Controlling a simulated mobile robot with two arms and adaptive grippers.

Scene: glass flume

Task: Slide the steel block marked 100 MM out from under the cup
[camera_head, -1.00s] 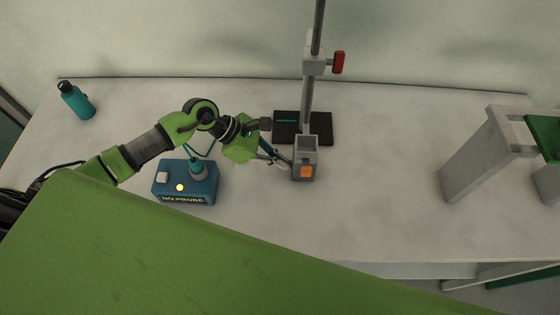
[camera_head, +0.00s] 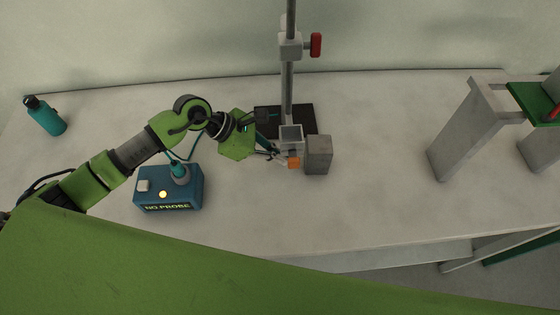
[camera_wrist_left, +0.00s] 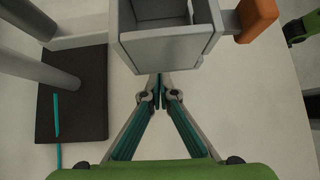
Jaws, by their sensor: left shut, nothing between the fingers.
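The steel block (camera_head: 318,154) is a plain grey upright block standing on the bench just right of the cup in the head view; no marking on it is readable. The cup (camera_head: 291,133) is a grey, open-topped square box at the stand's post, with an orange knob (camera_head: 294,162) on its front. The wrist view shows the cup (camera_wrist_left: 166,48) from above; the block is not seen there. My left gripper (camera_head: 276,153) is shut and empty, low at the cup's left side. Its closed fingertips (camera_wrist_left: 158,84) show beside the cup.
The stand's dark base (camera_head: 265,122) and upright post (camera_head: 287,90) with a red-handled clamp (camera_head: 315,45) are behind the cup. A blue NO PROBE box (camera_head: 168,190) and a teal bottle (camera_head: 45,117) are left. A grey support frame (camera_head: 462,130) is right; bench between is clear.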

